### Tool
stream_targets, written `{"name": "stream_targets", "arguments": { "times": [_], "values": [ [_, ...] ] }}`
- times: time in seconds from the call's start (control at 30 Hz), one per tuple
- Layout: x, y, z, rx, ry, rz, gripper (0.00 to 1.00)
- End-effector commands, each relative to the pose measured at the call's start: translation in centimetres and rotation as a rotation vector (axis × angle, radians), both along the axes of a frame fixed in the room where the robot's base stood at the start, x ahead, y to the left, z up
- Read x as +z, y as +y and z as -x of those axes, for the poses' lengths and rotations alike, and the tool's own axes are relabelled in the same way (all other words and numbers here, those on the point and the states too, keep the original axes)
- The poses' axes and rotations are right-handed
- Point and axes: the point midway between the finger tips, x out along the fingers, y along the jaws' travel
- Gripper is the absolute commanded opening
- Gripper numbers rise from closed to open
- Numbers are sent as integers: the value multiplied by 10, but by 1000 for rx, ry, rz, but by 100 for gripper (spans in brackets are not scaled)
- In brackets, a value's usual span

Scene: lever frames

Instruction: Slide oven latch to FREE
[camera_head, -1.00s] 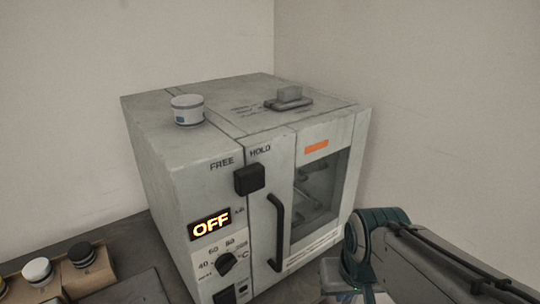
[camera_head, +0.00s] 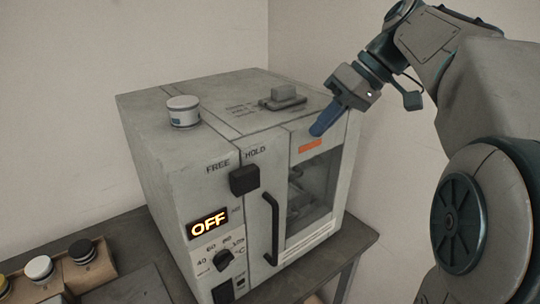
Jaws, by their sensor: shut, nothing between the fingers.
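The grey oven (camera_head: 185,165) stands on a dark table, with its front toward me. Its latch (camera_head: 244,180) is a dark square block on the upper front, across the seam between the control panel and the door. The block sits under the word HOLD, to the right of the word FREE. My gripper (camera_head: 317,131) has blue fingers that are shut and empty. It appears in front of the oven's upper right corner, above the orange label, to the right of the latch and apart from it.
A black door handle (camera_head: 271,229) hangs below the latch. A white jar (camera_head: 184,111) and a grey block (camera_head: 284,96) are on the oven's top. The display (camera_head: 209,224) reads OFF above a black knob (camera_head: 222,261). Small capped jars (camera_head: 40,269) stand at lower left.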

Motion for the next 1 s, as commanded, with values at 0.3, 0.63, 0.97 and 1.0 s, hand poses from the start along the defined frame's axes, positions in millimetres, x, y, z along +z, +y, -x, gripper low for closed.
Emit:
{"name": "stream_targets", "arguments": {
  "times": [0.3, 0.63, 0.97, 1.0],
  "values": [
    [7, 0, -2, 29, -15, -15, 0],
    [-8, 11, -3, 29, -12, -15, 0],
    [-63, 52, -6, 28, -10, -15, 0],
    [-69, 57, -6, 28, -11, -14, 0]
  ]
}}
